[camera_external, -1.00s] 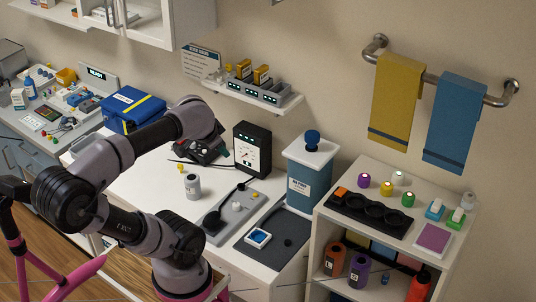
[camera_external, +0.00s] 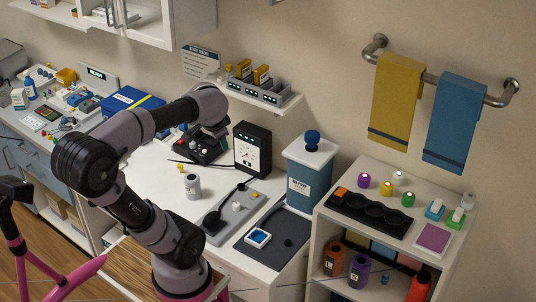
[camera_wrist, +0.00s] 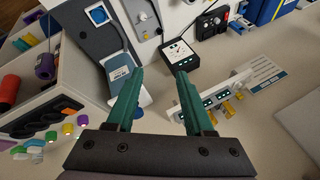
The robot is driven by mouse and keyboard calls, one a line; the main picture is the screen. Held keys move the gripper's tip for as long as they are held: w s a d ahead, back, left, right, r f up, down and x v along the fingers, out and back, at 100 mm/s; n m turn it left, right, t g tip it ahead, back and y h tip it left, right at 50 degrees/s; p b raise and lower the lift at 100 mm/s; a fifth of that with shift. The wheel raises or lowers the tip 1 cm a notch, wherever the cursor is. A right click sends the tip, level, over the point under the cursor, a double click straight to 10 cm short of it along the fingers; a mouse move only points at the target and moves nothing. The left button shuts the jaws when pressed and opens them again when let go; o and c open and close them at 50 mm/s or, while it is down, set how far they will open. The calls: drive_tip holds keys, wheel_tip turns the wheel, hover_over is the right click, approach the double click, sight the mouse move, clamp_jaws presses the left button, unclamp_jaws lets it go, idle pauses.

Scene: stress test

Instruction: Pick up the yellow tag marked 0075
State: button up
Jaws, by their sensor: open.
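Yellow tags (camera_external: 262,73) stand in a grey rack (camera_external: 270,92) on the small wall shelf; another yellow piece (camera_external: 244,68) stands beside them. The rack shows at right in the wrist view, with yellow tags (camera_wrist: 229,108) along its lower edge. The numbers on them are too small to read, so I cannot tell which is 0075. My gripper (camera_wrist: 160,74) is open, with two teal fingers and nothing between them. In the wrist view the rack lies just right of the right finger. In the external view my arm hides the gripper.
A black gauge box (camera_external: 252,149) stands on the white counter below the shelf; it appears beyond the fingers in the wrist view (camera_wrist: 180,53). A blue canister (camera_external: 309,180) stands right of it. A sign (camera_external: 201,62) hangs left of the rack. Towels (camera_external: 396,100) hang at right.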

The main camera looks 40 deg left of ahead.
drive_tip(key=w+a+f+m+g+y, duration=0.4)
drive_tip(key=w+a+f+g+y, duration=0.15)
drive_tip(key=w+a+f, duration=0.95)
drive_tip(key=m+g+y, duration=0.3)
drive_tip(key=m+y, duration=0.2)
drive_tip(key=m, duration=0.2)
approach(181, 165)
drive_tip(key=shift+w+d+r+h, duration=0.15)
drive_tip(key=shift+d+r, duration=0.25)
drive_tip(key=shift+r, duration=0.1)
drive_tip(key=shift+w+d+r+h, duration=0.1)
drive_tip(key=shift+w+d+r, duration=0.1)
drive_tip(key=shift+d+r, duration=0.25)
drive_tip(key=shift+a+f, duration=0.5)
drive_tip(key=x, duration=1)
drive_tip(key=shift+s+a+f, duration=0.1)
clamp_jaws()
